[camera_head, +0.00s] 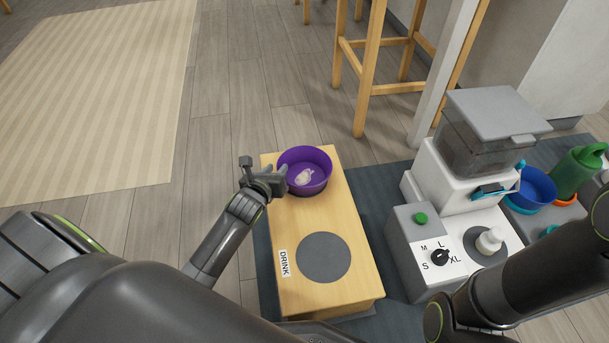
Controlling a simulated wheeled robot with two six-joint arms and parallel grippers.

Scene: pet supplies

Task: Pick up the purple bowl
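The purple bowl (318,165) stands upright at the far end of a low wooden stand (301,222). A small pale shape shows inside it. My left gripper (283,176) is at the bowl's left rim, with its fingers pointing right toward it. A finger overlaps the rim in this view, and I cannot tell whether the fingers are closed on it. My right arm comes in at the lower right, and its gripper is hidden or out of the picture.
The stand has a grey disc (323,257) and a "DRINK" label (284,263). To the right is a white feeder machine (450,180), with a blue bowl (537,186) and green bottle (579,170) beyond. A wooden stool (370,70) stands behind. Floor left of the stand is clear.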

